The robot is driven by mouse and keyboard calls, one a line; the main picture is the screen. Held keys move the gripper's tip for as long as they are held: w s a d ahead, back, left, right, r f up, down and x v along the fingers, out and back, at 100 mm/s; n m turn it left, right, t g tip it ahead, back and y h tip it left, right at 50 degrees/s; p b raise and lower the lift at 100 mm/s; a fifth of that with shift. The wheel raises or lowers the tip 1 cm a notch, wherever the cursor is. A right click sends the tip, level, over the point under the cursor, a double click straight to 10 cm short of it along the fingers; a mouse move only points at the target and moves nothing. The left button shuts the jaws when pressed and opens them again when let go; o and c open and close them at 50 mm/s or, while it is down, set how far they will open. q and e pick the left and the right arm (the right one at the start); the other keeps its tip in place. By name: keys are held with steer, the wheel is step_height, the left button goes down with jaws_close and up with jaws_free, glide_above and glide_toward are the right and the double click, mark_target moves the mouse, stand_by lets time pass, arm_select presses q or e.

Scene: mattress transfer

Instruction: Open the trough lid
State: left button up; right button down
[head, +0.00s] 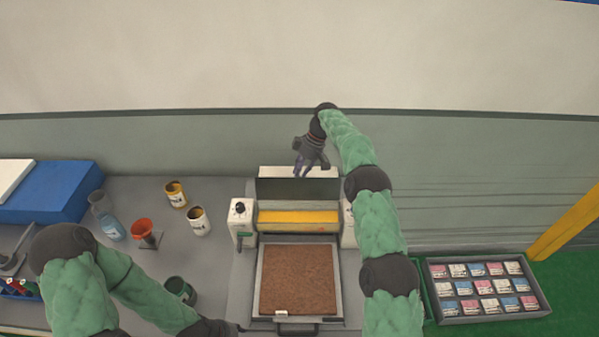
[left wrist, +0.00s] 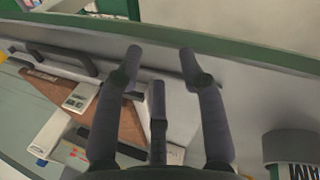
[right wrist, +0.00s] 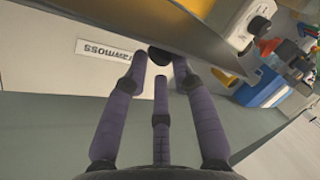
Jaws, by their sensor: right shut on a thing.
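The trough lid (head: 298,187) shows in the head view as a panel with a white upper edge, tilted up behind the yellow roller (head: 298,219). My right gripper (head: 304,168) is at the lid's upper edge. In the right wrist view a dark knob (right wrist: 160,55) on the lid's metal edge (right wrist: 205,38) sits between the fingertips (right wrist: 163,78), and the gripper is shut on it. The knob's lower part is partly hidden. My left gripper (left wrist: 161,68) is open and empty in the left wrist view, close to the front of the machine.
A brown mattress sheet (head: 297,278) lies in a framed tray with a front handle (head: 297,328). Paint cans (head: 199,221), a red funnel (head: 144,230) and a bottle (head: 113,230) stand on the left. A tray of small boxes (head: 486,316) lies right.

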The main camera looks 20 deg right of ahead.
mark_target(301, 179)
steer(key=shift+s+f, duration=0.3)
steer(key=shift+f, duration=0.45)
steer(key=shift+s+f, duration=0.25)
steer(key=shift+f, duration=0.45)
steer(key=c, duration=1.3)
jaws_free()
arm_select(q)
steer(key=shift+w+f, duration=0.1)
arm_select(e)
steer(key=shift+o, duration=1.2)
steer(key=shift+w+f, duration=0.1)
steer(key=shift+w, duration=0.05)
arm_select(q)
steer(key=shift+w, duration=0.2)
arm_select(e)
steer(key=shift+w, duration=0.2)
arm_select(q)
steer(key=shift+s, duration=0.15)
arm_select(e)
steer(key=shift+s, duration=0.1)
steer(key=shift+d+r, duration=0.1)
steer(key=shift+r, duration=0.2)
